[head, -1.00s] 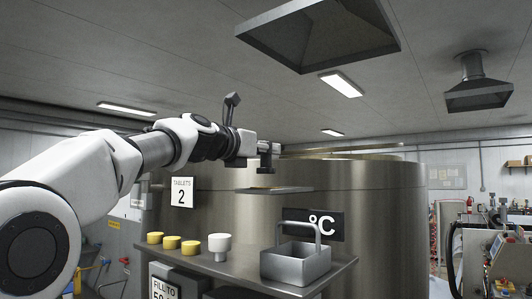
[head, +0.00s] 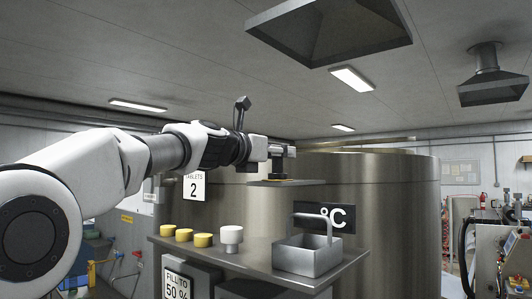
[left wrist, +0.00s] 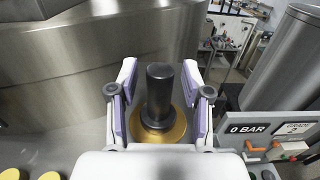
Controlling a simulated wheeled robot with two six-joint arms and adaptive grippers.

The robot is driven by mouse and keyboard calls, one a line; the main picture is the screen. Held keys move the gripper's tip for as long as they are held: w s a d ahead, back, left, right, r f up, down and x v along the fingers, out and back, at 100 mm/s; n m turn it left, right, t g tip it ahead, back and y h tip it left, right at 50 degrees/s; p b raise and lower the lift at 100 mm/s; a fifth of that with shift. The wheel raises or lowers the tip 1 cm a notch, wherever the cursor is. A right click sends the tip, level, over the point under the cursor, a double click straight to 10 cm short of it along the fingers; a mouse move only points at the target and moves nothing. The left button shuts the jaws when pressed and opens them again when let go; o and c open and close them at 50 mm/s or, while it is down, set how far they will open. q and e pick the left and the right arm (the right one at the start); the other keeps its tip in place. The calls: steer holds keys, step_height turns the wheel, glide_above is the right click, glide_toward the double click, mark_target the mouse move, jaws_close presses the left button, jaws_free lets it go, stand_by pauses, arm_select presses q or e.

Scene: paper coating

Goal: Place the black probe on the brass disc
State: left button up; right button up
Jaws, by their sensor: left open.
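The black probe (left wrist: 160,92) stands upright on the brass disc (left wrist: 178,132) in the left wrist view, its wide base resting inside the disc's rim. My left gripper (left wrist: 158,72) is open, with one finger on each side of the probe and a gap on both sides. In the head view the probe (head: 278,166) shows at the end of my left arm, on a small ledge (head: 308,183) on the steel tank. The disc is mostly hidden there. My right gripper is not in view.
The large tank (head: 390,215) stands behind. A "0 BAR" panel (left wrist: 250,129) is at right in the wrist view.

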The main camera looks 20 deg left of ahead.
arm_select(q)
steer(key=b+v, duration=1.1)
steer(key=v, duration=0.1)
steer(key=shift+w, duration=0.2)
steer(key=shift+s, duration=0.15)
stand_by(0.4)
stand_by(1.2)
